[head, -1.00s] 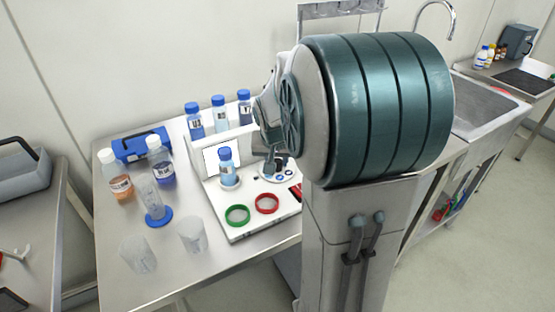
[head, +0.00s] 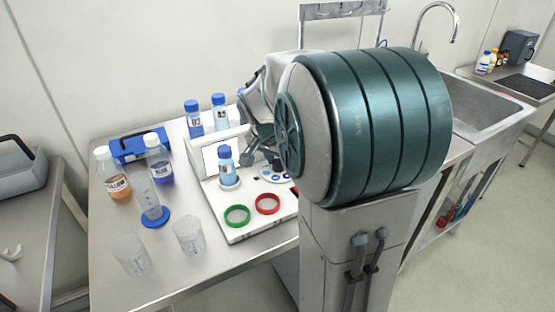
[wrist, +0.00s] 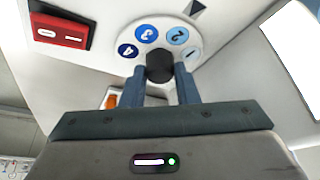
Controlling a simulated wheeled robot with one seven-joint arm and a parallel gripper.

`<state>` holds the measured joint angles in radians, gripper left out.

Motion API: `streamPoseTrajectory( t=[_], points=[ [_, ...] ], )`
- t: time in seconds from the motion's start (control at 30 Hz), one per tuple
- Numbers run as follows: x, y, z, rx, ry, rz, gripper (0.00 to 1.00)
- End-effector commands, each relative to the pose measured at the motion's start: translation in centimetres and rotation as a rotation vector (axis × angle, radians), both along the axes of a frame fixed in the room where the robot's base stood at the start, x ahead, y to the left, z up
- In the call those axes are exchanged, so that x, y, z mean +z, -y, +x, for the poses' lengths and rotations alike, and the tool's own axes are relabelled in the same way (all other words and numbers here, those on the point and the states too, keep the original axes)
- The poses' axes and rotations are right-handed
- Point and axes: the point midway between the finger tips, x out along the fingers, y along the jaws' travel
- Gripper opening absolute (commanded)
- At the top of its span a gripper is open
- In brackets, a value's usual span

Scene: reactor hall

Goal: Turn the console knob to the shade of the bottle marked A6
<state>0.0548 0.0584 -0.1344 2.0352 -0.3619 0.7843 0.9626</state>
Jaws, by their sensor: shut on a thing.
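The white console (head: 215,203) stands on the steel table. In the wrist view its black knob (wrist: 160,66) sits at the lower edge of a white dial (wrist: 158,22) with numbered blue discs, 1 to 4, from lighter to darker. My gripper (wrist: 161,84) is shut on the knob, one finger on each side; in the head view my gripper (head: 262,158) is partly hidden by my arm. A blue-capped bottle (head: 228,170) with light blue liquid stands on the console's round seat. Behind are blue-capped bottles (head: 194,118) and (head: 219,112). I cannot read A6 on any label.
Green (head: 237,216) and red (head: 267,204) rings lie on the console front. Left are an orange bottle (head: 113,175), a dark blue bottle (head: 158,160), a cylinder (head: 151,205) and two clear beakers (head: 130,254) (head: 189,236). A red switch (wrist: 62,32) sits near the dial.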

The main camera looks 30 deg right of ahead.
Motion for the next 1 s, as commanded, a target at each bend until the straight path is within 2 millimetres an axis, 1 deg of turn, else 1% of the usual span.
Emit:
streamPoseTrajectory(
  t=[0.2, 0.23, 0.27, 0.3, 0.57, 0.67, 0.77, 0.87, 1.0],
  points=[
    [0.0, 0.0, 0.0, 0.0, 0.0, 0.0, 0.05],
    [0.0, 0.0, 0.0, 0.001, -0.001, 0.001, 0.36],
    [0.0, 0.0, 0.0, 0.001, -0.001, 0.001, 0.44],
    [0.0, 0.0, 0.0, 0.001, -0.001, 0.001, 0.49],
    [0.0, 0.0, 0.0, 0.001, 0.0, 0.0, 0.49],
    [0.6, -0.2, -0.1, 0.001, 0.0, 0.0, 0.49],
    [1.9, -0.6, -0.4, 0.002, 0.003, 0.0, 0.49],
    [3.8, -1.2, -0.8, 0.002, 0.005, -0.001, 0.49],
    [6.9, -2.2, -1.6, 0.002, 0.004, 0.0, 0.49]
  ],
)
